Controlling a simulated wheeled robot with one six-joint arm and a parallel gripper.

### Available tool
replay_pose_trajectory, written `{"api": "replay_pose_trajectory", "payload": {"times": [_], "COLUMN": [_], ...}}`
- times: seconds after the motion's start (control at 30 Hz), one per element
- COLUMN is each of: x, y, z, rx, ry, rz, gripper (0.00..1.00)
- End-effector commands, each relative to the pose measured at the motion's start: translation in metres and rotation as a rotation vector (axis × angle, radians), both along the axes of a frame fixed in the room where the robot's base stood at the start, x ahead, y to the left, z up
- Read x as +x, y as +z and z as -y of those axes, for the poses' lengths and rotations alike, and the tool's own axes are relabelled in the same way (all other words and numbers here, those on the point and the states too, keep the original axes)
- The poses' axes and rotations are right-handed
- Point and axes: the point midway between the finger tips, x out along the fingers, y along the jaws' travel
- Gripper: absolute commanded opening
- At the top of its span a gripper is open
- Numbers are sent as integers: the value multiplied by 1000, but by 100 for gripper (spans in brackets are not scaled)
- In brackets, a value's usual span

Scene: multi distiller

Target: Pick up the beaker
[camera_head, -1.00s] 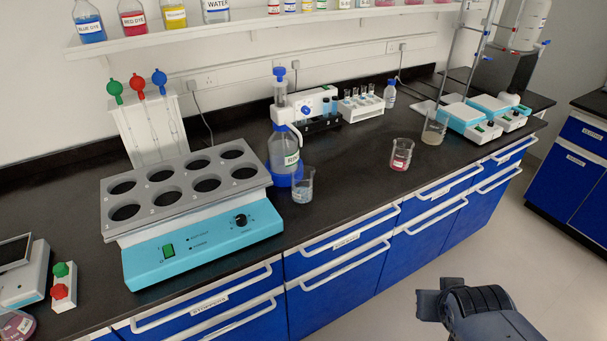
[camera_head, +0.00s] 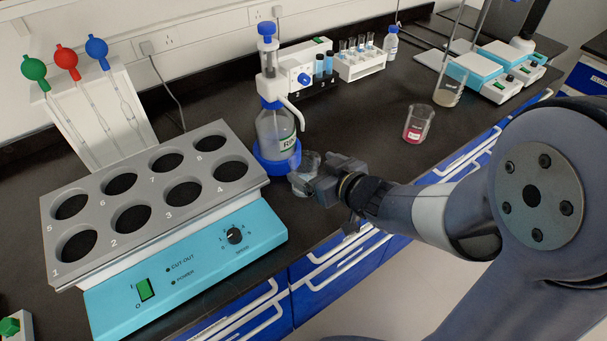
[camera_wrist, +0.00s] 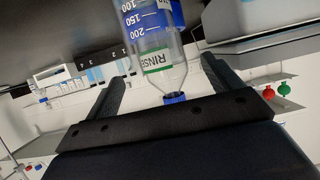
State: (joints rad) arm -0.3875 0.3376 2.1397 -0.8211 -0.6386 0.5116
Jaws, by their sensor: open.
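A clear glass beaker (camera_head: 309,160) stands on the black bench, close beside the blue-based rinse bottle (camera_head: 274,135). My gripper (camera_head: 308,180) is level with this beaker, with its front end at the beaker's right side and partly covering it. In the wrist view, which is upside down, the two dark fingers of my gripper (camera_wrist: 166,72) are spread wide. Clear glass with white volume marks shows between them at the top, and the green RINSE label (camera_wrist: 157,62) shows behind. I cannot tell whether the fingers touch the glass.
A grey rack with round wells (camera_head: 150,190) on a turquoise unit (camera_head: 195,262) stands left of the beaker. A beaker with red liquid (camera_head: 418,123) stands to the right, and another beaker (camera_head: 447,92) is farther right. A test tube rack (camera_head: 360,65) is behind.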

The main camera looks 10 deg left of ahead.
Motion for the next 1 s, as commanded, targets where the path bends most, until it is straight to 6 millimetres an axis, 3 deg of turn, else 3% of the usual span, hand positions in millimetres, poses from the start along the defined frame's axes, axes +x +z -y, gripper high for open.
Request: {"api": "replay_pose_trajectory", "payload": {"times": [0.7, 1.0], "x": [43, 46], "y": [-32, -33], "z": [-46, -48], "rx": [-3, -2], "ry": [-1, -4], "rz": [0, 1], "gripper": [86, 86]}}
